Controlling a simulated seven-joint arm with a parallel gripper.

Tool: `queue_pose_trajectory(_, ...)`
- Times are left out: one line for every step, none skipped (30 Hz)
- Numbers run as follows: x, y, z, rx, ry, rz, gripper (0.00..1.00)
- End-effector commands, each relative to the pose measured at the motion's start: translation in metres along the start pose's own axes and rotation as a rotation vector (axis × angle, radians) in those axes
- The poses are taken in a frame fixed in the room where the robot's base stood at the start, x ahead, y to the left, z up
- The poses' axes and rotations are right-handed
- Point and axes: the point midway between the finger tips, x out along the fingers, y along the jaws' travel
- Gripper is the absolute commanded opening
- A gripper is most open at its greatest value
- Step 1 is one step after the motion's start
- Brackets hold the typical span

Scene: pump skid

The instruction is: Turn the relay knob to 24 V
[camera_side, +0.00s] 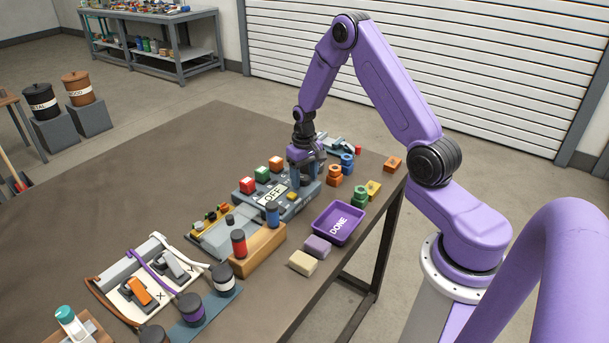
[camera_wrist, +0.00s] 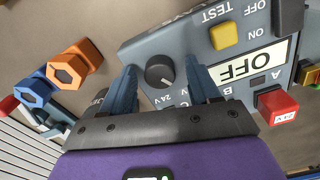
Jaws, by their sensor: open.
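The relay box is a blue-grey panel (camera_wrist: 160,42) with a white OFF plate (camera_wrist: 240,70); it also shows in the side view (camera_side: 248,189). Its round black knob (camera_wrist: 160,76) sits near the panel's edge, with a "24 V" label printed close beside it on the gripper side. The knob's exact setting is too small to tell. My gripper (camera_wrist: 160,66) is open, with one blue finger on each side of the knob and gaps showing between.
On the panel are a yellow button (camera_wrist: 224,36) and a red block (camera_wrist: 277,106). Orange and blue hex nuts (camera_wrist: 76,62) lie beside the box. A purple DONE tray (camera_side: 338,224) and a wooden block with red and blue cylinders (camera_side: 258,248) stand nearby.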

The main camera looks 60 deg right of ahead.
Motion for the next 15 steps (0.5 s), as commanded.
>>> queue_pose_trajectory(0.0003, 0.0, -0.0002, 0.0, 0.001, 0.0, 0.61)
queue_pose_trajectory(0.0002, 0.0, -0.0002, 0.0, 0.001, 0.0, 0.61)
queue_pose_trajectory(0.0001, 0.0001, -0.0002, 0.0, 0.001, 0.0, 0.61)
queue_pose_trajectory(0.0001, 0.0001, -0.0002, 0.0, 0.001, 0.0, 0.61)
queue_pose_trajectory(0.0, 0.0001, -0.0002, 0.0, 0.001, 0.0, 0.61)
queue_pose_trajectory(0.0, 0.0001, -0.0002, 0.0, 0.0, 0.0, 0.61)
queue_pose_trajectory(0.0, 0.0001, -0.0002, 0.0, 0.0, 0.0, 0.51)
queue_pose_trajectory(0.0, 0.0001, -0.0001, 0.0, 0.0, 0.0, 0.42)
queue_pose_trajectory(-0.0001, 0.0001, -0.0001, 0.0, 0.0, 0.0, 0.29)
queue_pose_trajectory(-0.0001, 0.0001, -0.0001, 0.0, 0.0, 0.0, 0.19)
queue_pose_trajectory(-0.0001, 0.0001, -0.0001, 0.0, 0.0, 0.0, 0.09)
queue_pose_trajectory(-0.0001, 0.0001, -0.0001, 0.0, 0.0, 0.0, 0.05)
queue_pose_trajectory(-0.0001, 0.0001, -0.0001, 0.0, 0.0, 0.0, 0.05)
queue_pose_trajectory(-0.0002, 0.0001, -0.0001, 0.0, 0.0, 0.0, 0.05)
queue_pose_trajectory(-0.0002, 0.0001, 0.0, 0.001, 0.0, 0.0, 0.05)
